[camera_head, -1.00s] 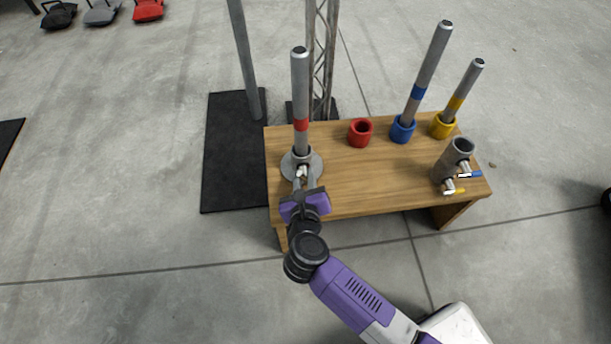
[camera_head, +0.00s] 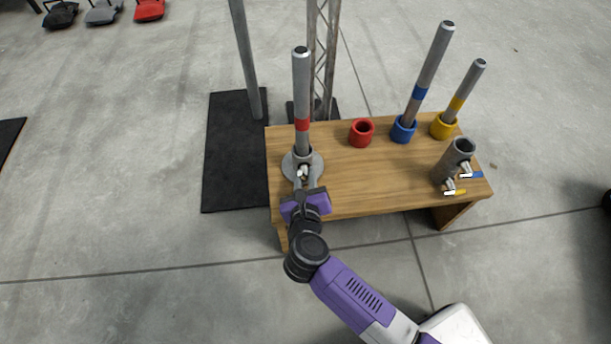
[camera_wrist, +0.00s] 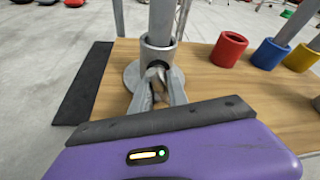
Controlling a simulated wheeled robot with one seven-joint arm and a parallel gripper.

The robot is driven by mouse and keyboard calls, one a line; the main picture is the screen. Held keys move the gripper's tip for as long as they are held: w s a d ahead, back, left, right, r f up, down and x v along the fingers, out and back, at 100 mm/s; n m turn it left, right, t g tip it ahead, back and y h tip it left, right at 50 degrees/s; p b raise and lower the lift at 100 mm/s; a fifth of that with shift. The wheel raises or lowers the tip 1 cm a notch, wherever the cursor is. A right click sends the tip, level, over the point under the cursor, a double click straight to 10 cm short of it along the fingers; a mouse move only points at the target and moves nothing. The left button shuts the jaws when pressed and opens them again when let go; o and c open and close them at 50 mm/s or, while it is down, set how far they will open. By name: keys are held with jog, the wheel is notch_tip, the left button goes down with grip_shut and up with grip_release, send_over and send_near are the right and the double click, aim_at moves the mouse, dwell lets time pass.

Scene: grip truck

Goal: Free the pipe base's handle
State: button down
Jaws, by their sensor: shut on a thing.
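The pipe base (camera_head: 316,164) is a round grey flange with a short socket on the left end of the wooden table. A grey pipe with a red band (camera_head: 302,95) stands upright in it. In the wrist view the base's socket (camera_wrist: 157,55) and flange (camera_wrist: 131,75) show just beyond my fingers. My gripper (camera_head: 303,177) reaches the front of the base from the near side. In the wrist view my gripper (camera_wrist: 156,88) has its fingertips closed around a small pale handle at the socket's front. The fingers hide most of the handle.
A red cup (camera_head: 361,132) is empty. A blue cup (camera_head: 403,130) and a yellow cup (camera_head: 443,126) hold leaning banded pipes. A grey double-handled tube (camera_head: 452,165) stands at the table's right. The wooden table (camera_head: 365,185) is bare in the middle. A post and a truss stand behind.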

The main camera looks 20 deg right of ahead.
jog(key=shift+s+d, duration=0.1)
jog(key=shift+d, duration=0.35)
jog(key=c, duration=1.2)
grip_release()
jog(key=shift+a, duration=0.15)
jog(key=shift+a, duration=0.1)
jog(key=p+v, duration=0.3)
jog(key=v, duration=0.3)
jog(key=shift+s+a+r, duration=0.15)
jog(key=shift+s+r, duration=0.1)
jog(key=shift+s+a, duration=0.2)
jog(key=shift+s, duration=0.25)
jog(key=shift+c, duration=0.2)
